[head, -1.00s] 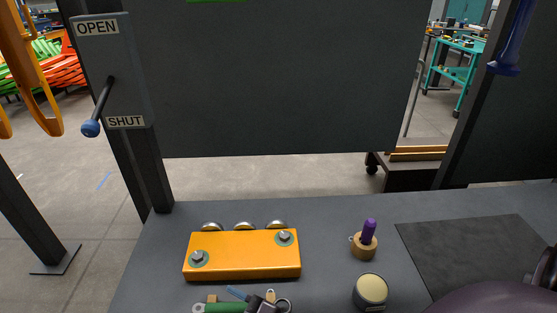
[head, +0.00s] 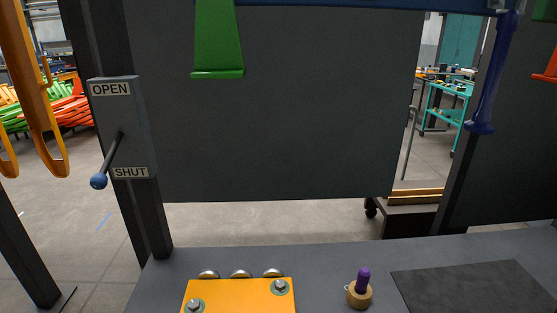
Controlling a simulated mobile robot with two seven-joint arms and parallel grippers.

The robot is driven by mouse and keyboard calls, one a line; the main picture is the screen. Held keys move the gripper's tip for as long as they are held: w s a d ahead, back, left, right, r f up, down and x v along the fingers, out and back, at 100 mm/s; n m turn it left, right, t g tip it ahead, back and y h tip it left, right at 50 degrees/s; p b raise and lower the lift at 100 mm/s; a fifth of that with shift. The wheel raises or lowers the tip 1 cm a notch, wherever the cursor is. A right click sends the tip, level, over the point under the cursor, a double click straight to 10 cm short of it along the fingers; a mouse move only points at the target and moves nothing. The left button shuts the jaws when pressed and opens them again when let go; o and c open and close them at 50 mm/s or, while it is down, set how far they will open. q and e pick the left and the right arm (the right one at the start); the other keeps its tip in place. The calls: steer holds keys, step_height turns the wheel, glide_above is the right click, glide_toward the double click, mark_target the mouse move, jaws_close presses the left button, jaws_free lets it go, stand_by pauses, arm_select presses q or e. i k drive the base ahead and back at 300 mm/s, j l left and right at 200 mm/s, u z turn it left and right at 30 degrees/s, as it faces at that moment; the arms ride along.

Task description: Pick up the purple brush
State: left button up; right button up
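A small upright purple piece (head: 363,280) stands on the grey bench, to the right of the orange box. Its lower end meets a round tan base (head: 359,295) with a small ring on its left side. It looks like the purple brush's handle, but I see no bristles and cannot tell whether the tan part is its head or a holder.
An orange box (head: 238,298) with metal domes stands left of the brush. A dark mat (head: 475,285) lies to the right. A lever panel (head: 122,128) marked OPEN and SHUT is at left, its lever low. Green (head: 217,40) and blue (head: 484,90) pieces hang above.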

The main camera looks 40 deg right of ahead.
mark_target(364, 274)
steer(key=z, duration=1.75)
